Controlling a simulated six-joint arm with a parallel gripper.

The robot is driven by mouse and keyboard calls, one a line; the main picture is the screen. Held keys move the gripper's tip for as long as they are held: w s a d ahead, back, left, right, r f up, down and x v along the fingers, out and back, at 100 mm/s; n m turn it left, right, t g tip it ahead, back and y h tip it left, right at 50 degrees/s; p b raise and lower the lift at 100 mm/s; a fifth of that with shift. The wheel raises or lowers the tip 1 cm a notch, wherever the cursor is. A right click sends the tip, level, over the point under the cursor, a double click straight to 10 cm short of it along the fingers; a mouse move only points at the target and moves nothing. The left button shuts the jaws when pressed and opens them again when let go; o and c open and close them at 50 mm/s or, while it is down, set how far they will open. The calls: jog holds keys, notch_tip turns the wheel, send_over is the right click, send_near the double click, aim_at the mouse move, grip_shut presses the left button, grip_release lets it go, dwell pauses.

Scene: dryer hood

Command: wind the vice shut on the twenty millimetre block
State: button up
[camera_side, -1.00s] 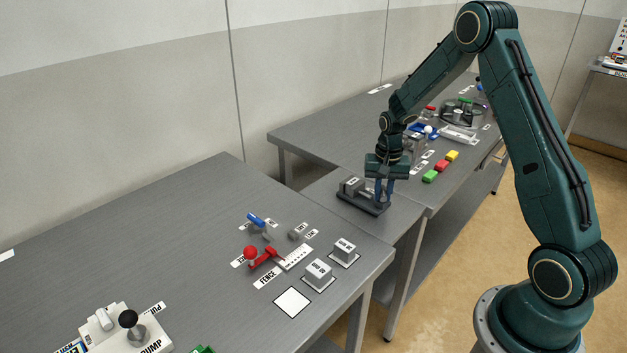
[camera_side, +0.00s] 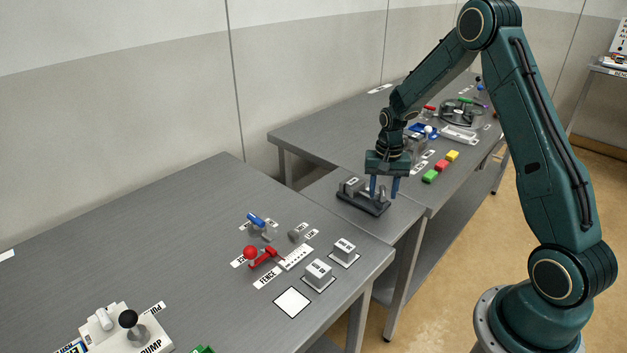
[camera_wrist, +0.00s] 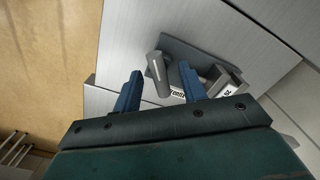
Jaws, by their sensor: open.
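The vice (camera_side: 360,205) is a dark-based grey fixture on the lower table section between the two benches. In the wrist view its dark base (camera_wrist: 200,52) shows beyond my fingers. A grey block with a printed label (camera_wrist: 228,84) sits at its right; I cannot read the size clearly. A grey cylindrical handle (camera_wrist: 158,74) stands up at its near end. My gripper (camera_side: 384,196) points down over the handle end, its blue fingers apart. In the wrist view my gripper (camera_wrist: 160,72) has one finger on each side of the handle, with visible gaps.
The near bench (camera_side: 170,240) holds a red-knobbed lever (camera_side: 251,253), two grey labelled blocks (camera_side: 318,273) and a pump unit (camera_side: 125,330). The far bench holds green, red and yellow blocks (camera_side: 441,166) and a round fixture (camera_side: 462,110). The wall is behind the vice.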

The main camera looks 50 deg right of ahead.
jog(key=shift+r, duration=2.55)
jog(key=shift+r, duration=0.1)
jog(key=shift+a+r, duration=0.15)
jog(key=s+a+r+n+t, duration=0.1)
jog(key=s+a+r+n, duration=0.25)
jog(key=a+r, duration=0.35)
jog(key=s+a+r+n+t, duration=0.2)
jog(key=s+a+r, duration=0.2)
jog(key=r, duration=0.4)
jog(key=s+a+r+n+t, duration=0.1)
jog(key=s+a, duration=0.3)
jog(key=s, duration=0.4)
jog(key=s+a+r+n+t, duration=0.1)
jog(key=s+a+r+n, duration=0.2)
jog(key=s, duration=0.5)
jog(key=shift+a+r+n+t, duration=0.3)
jog(key=shift+a+r+n, duration=0.1)
jog(key=shift+a+n, duration=0.35)
jog(key=shift+w+a, duration=0.1)
jog(key=shift+c, duration=0.4)
